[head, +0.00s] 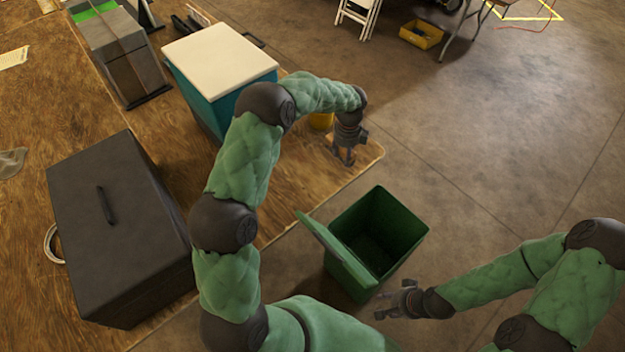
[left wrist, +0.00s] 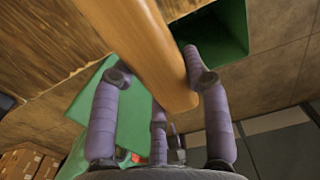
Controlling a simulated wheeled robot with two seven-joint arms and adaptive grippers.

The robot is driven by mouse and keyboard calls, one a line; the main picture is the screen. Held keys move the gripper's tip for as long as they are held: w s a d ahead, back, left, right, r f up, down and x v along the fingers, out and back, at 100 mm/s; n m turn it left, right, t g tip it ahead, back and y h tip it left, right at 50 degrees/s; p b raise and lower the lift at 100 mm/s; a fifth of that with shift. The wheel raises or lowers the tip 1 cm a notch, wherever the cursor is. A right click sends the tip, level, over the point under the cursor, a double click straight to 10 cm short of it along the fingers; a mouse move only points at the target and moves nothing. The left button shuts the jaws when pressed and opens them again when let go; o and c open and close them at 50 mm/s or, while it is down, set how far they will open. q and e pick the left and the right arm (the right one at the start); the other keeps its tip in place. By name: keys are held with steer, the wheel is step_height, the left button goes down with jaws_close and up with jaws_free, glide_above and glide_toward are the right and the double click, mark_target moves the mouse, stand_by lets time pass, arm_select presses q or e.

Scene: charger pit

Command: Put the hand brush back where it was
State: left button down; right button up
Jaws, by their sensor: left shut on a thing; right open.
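My left gripper (head: 344,155) is shut at the right edge of the wooden table. In the left wrist view its fingers (left wrist: 158,85) close around a smooth orange-brown wooden handle (left wrist: 150,45), which looks like the handle of the hand brush. The handle runs up out of the picture, so any bristles are hidden there. In the head view the held thing is mostly hidden by the hand. My right gripper (head: 398,300) is open and empty, low beside the green bin.
The green bin (head: 350,262) stands on the floor off the table edge, its lid swung open. Floor at right is clear.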

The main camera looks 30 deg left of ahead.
arm_select(q)
steer(key=s+a+f+b, duration=0.1)
steer(key=s+a+f, duration=0.3)
steer(key=s+a+f+b, duration=0.1)
steer(key=s+a+f, duration=0.4)
steer(key=shift+s+b, duration=0.3)
steer(key=shift+s+a+f+b, duration=0.1)
steer(key=shift+f+b, duration=0.2)
steer(key=shift+f, duration=0.6)
steer(key=shift+s+a+f+b, duration=0.1)
steer(key=shift+f+b, duration=0.2)
steer(key=shift+f, duration=0.6)
steer(key=shift+f, duration=0.1)
steer(key=c, duration=0.6)
jaws_free()
step_height(320, 180, up, 12)
steer(key=p, duration=0.3)
